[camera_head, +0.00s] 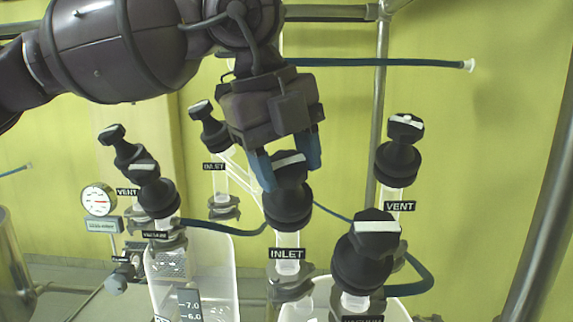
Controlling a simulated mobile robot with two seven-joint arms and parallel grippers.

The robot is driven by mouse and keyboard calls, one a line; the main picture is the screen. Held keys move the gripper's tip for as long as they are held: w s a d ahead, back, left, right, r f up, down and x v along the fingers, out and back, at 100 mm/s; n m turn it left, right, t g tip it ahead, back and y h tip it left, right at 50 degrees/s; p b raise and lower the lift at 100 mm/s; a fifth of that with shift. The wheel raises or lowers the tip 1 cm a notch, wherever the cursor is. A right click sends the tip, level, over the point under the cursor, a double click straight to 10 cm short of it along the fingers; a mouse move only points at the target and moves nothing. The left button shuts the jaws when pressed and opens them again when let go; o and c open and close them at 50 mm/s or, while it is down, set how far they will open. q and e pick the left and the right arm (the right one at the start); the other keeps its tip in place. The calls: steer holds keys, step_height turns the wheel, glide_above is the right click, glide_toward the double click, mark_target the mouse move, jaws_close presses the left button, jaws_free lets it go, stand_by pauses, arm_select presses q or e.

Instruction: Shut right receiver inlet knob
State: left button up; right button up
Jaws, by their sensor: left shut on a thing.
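The right receiver's inlet knob (289,170) is a black knob with a white stripe on top, on a black valve body above the central "INLET" label (287,254). My left gripper (290,177) comes down from above with its blue fingers on both sides of this knob, shut on it. The white stripe runs roughly across the picture, rising slightly to the right. The fingers hide the knob's sides. My right gripper is not in view.
The right receiver's vent valve (400,160) and vacuum valve (367,255) stand close on the right. The left receiver's inlet (209,130), vent (120,145) and vacuum (156,195) valves are on the left. A teal hose (380,62) and a metal post (381,100) are behind.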

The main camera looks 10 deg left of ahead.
arm_select(q)
steer(key=shift+f+m+b, duration=0.2)
steer(key=shift+m+b, duration=0.1)
steer(key=shift+b, duration=0.15)
steer(key=shift+m+y, duration=0.3)
steer(key=shift+m, duration=0.1)
steer(key=shift+r+m+g+y, duration=0.15)
steer(key=shift+m+g+y, duration=0.35)
steer(key=shift+m, duration=0.7)
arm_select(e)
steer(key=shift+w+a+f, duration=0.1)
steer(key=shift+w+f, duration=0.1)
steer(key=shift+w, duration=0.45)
arm_select(q)
steer(key=o, duration=0.7)
steer(key=shift+o, duration=1.1)
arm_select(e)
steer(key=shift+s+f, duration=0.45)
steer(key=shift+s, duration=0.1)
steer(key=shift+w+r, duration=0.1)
